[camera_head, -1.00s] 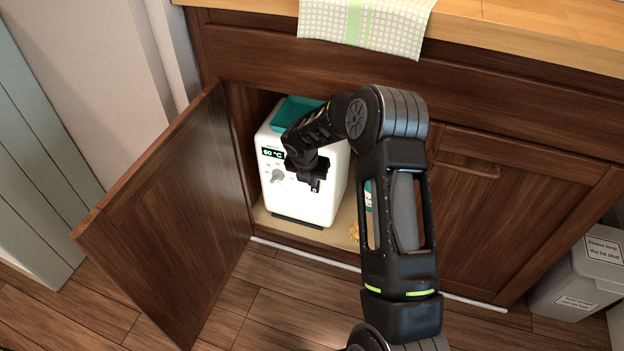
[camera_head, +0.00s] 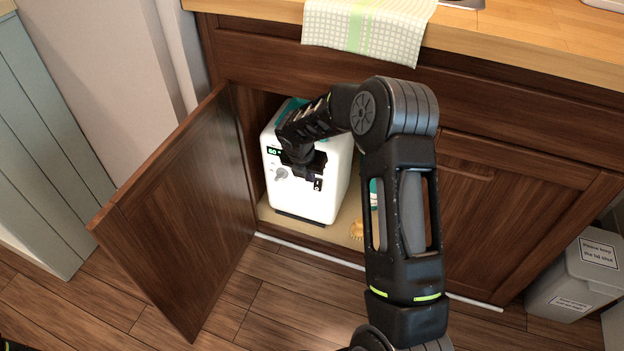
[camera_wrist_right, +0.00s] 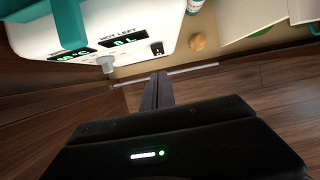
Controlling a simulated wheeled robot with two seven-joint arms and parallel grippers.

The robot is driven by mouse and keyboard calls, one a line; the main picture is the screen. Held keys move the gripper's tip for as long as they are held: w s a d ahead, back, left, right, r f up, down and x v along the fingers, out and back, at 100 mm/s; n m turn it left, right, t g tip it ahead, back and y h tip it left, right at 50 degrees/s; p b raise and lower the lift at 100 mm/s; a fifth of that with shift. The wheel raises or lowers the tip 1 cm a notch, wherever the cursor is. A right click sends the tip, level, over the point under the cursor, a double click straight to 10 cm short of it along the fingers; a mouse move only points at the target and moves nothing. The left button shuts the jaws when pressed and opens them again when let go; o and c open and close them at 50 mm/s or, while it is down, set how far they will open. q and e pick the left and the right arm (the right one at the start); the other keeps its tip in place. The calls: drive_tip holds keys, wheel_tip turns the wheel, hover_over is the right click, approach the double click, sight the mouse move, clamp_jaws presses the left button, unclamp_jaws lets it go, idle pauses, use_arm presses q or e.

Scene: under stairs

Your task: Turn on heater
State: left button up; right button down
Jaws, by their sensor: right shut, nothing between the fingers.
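The heater (camera_head: 306,205) is a white box standing upright inside the open cabinet. Its front has a green-lit display (camera_head: 272,151), a grey knob (camera_head: 282,174) and a small black rocker switch (camera_head: 318,184). In the right wrist view, the knob (camera_wrist_right: 106,64) and the switch (camera_wrist_right: 157,48) show beyond the fingertips, with two lit displays above them. My right gripper (camera_head: 307,173) is in front of the heater's face, beside the switch, and hides part of the display. Its fingers (camera_wrist_right: 158,78) are shut and empty. Whether they touch the heater is unclear. My left gripper is out of view.
The cabinet door (camera_head: 180,215) stands open on the left. A teal bottle (camera_head: 373,193) and a yellowish item (camera_head: 357,229) are right of the heater, partly behind my arm. A checked towel (camera_head: 368,28) hangs over the counter. A grey bin (camera_head: 575,275) stands at right.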

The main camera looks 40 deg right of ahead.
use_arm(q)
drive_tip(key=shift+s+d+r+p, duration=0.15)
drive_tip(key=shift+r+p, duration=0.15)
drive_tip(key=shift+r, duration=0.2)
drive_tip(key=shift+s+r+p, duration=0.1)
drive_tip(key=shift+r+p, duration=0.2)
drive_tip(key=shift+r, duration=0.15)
use_arm(e)
wheel_tip(320, 180, up, 5)
drive_tip(key=shift+s+a+f, duration=0.1)
drive_tip(key=shift+a, duration=0.05)
